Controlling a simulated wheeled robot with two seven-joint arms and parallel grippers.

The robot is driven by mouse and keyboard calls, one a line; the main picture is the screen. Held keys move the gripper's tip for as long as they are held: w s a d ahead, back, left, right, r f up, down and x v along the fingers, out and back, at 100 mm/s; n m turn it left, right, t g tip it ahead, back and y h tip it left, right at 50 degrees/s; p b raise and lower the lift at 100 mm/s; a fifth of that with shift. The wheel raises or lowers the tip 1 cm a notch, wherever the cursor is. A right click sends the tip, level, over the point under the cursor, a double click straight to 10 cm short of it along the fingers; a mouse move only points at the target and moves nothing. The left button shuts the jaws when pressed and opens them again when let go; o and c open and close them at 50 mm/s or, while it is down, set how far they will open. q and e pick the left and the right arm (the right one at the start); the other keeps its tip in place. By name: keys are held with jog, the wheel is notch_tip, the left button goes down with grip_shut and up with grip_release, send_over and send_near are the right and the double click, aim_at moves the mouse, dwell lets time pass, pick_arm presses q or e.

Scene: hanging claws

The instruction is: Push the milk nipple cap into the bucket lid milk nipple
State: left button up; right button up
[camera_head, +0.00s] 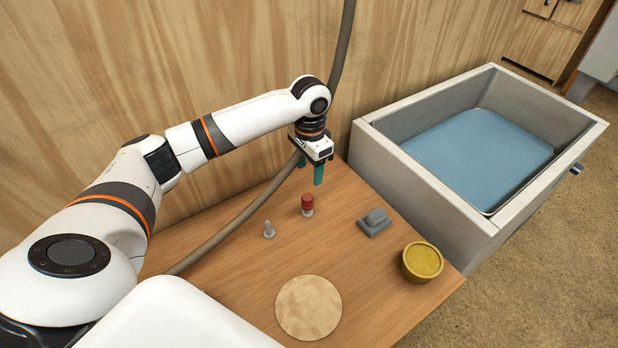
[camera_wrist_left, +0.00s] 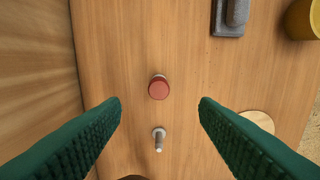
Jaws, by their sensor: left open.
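A small red cap (camera_head: 307,198) stands upright on the wooden table, with a pale grey piece under it. In the left wrist view the red cap (camera_wrist_left: 158,89) is seen from above, near the middle. A grey nipple-shaped peg (camera_head: 269,229) stands to its left, apart from it. In the left wrist view this peg (camera_wrist_left: 159,140) lies below the cap. I cannot tell for sure which is the bucket lid milk nipple. My left gripper (camera_head: 310,173) is open and empty above the table, behind the cap; in its wrist view the green fingers (camera_wrist_left: 159,102) are wide apart. My right gripper is out of view.
A grey block (camera_head: 374,222) and a yellow tub (camera_head: 422,262) stand to the right. A round beige disc (camera_head: 308,308) lies at the front. A grey basin with blue inside (camera_head: 383,143) adjoins the table's right. A hose (camera_head: 232,224) runs along the wooden wall.

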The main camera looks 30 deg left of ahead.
aim_at(309, 195)
pick_arm(q)
notch_tip(309, 195, down, 6)
jog(key=shift+f+b, duration=0.2)
jog(key=shift+b, duration=0.9)
notch_tip(309, 195, down, 3)
jog(key=shift+s+a+f+b, duration=0.1)
jog(key=shift+f+b, duration=0.1)
jog(key=shift+b, duration=0.65)
jog(key=shift+f, duration=0.9)
jog(key=shift+r, duration=0.1)
jog(key=c, duration=1)
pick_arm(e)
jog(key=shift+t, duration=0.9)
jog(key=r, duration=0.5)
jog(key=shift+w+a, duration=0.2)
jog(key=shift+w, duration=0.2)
